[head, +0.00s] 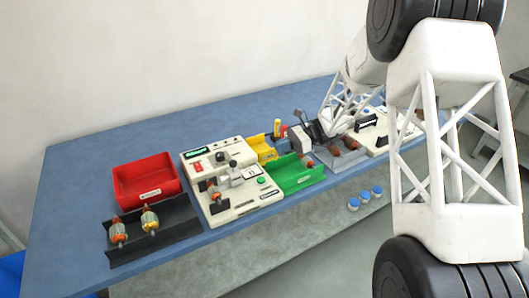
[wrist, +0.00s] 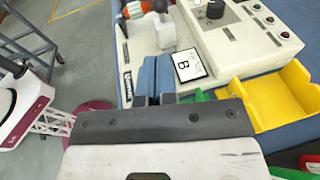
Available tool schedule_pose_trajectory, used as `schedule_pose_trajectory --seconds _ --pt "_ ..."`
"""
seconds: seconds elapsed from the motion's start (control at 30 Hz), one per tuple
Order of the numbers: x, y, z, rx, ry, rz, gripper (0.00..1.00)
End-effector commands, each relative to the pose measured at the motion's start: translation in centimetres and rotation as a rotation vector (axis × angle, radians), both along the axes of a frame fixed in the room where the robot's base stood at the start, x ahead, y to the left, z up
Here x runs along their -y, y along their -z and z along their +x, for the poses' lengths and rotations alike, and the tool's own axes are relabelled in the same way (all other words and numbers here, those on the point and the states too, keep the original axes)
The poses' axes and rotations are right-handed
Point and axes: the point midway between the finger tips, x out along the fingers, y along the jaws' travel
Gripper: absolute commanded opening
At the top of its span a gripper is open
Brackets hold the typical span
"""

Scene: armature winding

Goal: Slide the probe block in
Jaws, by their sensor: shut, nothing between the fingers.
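The white test station (head: 240,205) stands on the blue bench, with an orange-and-metal armature (head: 213,192) at its front left. A light block (head: 242,175) sits beside the armature on the station and looks like the probe block. The armature (wrist: 136,9) shows at the top there, beside a grey-white upright part (wrist: 161,32). My gripper (wrist: 153,72) is shut and empty, its blue fingers together. Whether it touches the block, I cannot tell. In the head view its fingertips are unclear.
A yellow bin (wrist: 285,95) lies right of my fingers in the wrist view. A green bin (head: 298,178) and a red bin (head: 147,188) stand on the bench. A black tray (head: 178,232) holds two armatures. The station's control panel (wrist: 255,30) has a knob and buttons.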

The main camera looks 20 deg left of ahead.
Motion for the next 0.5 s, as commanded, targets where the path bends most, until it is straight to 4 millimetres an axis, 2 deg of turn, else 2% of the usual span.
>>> schedule_pose_trajectory --seconds 0.27,0.5 --pt "-2.0 0.5 -1.4 0.000 -0.003 0.000 0.00" --pt "-4.9 1.2 -3.3 -0.001 -0.003 -0.001 0.00"
